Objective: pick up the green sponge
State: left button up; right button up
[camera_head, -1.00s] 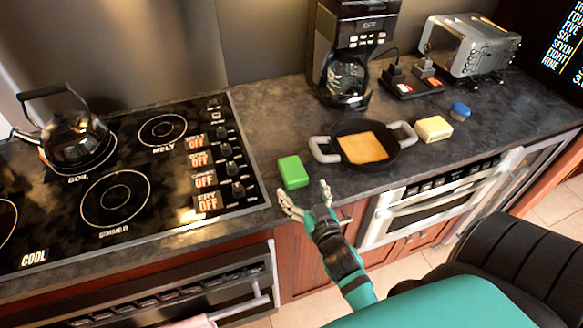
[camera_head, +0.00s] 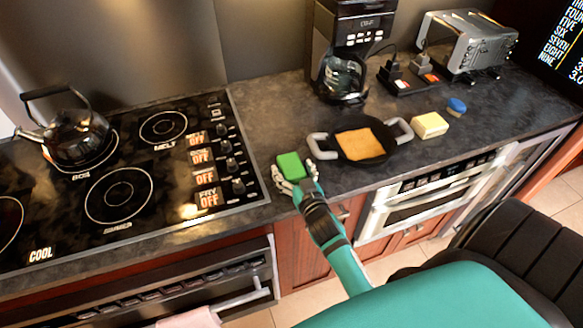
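The green sponge (camera_head: 291,165) lies on the dark counter between the stove and the pan. My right gripper (camera_head: 293,176) is at its near side, with one finger to the left of the sponge and one to the right. The fingers are spread, with the sponge's near end between them. I cannot tell whether either finger touches it. My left gripper is not in view.
A two-handled pan (camera_head: 374,158) holding a bread slice (camera_head: 359,143) sits right of the sponge. A butter-like block (camera_head: 429,125) and a blue item (camera_head: 456,107) lie further right. The stove (camera_head: 110,190) is left. A coffee maker (camera_head: 345,60) stands behind.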

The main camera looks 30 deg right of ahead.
jog(key=c, duration=0.6)
jog(key=shift+c, duration=0.2)
